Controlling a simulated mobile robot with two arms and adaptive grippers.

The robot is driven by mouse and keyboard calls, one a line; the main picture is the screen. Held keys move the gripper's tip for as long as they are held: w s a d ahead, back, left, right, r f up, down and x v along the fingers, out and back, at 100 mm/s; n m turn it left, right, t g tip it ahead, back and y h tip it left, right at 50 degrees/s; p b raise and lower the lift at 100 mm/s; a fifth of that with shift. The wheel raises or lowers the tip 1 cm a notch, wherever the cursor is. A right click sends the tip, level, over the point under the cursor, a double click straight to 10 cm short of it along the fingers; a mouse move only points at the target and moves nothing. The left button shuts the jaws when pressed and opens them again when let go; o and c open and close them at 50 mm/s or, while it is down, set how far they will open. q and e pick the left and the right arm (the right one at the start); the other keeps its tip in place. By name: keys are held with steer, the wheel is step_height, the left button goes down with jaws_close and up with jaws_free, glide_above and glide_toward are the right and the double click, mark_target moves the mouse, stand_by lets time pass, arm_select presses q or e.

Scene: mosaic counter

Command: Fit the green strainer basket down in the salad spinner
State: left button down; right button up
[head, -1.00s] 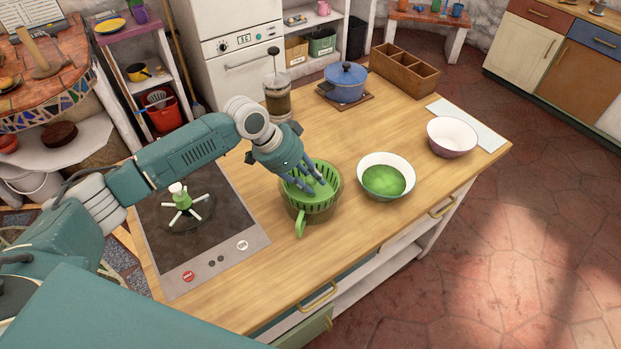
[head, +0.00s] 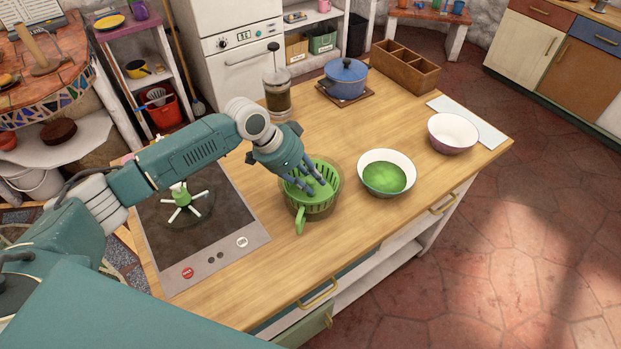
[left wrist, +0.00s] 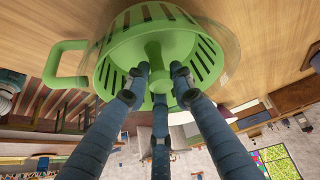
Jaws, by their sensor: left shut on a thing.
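The green strainer basket (head: 326,174) has slotted sides and sits inside the clear bowl of the salad spinner (head: 325,214) near the middle of the counter. A green side handle (head: 300,222) points toward the front edge. My left gripper (head: 312,187) reaches down into the basket from the upper left. In the left wrist view, its three fingers (left wrist: 158,88) close around the green centre post of the basket (left wrist: 153,52). The clear bowl wall (left wrist: 232,50) shows around the basket there. I cannot tell whether the basket touches the bowl's bottom. My right gripper is out of view.
A white bowl with green contents (head: 371,160) stands close right of the spinner. A cooktop (head: 225,235) with a green-and-white spoked piece (head: 181,198) lies left. A French press (head: 277,95), blue pot (head: 346,77) and wooden box (head: 405,72) stand behind. The front counter is clear.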

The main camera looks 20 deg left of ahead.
arm_select(q)
steer(key=shift+f+b, duration=0.5)
steer(key=shift+f, duration=0.6)
stand_by(0.3)
steer(key=c, duration=1.4)
jaws_free()
steer(key=v, duration=1.2)
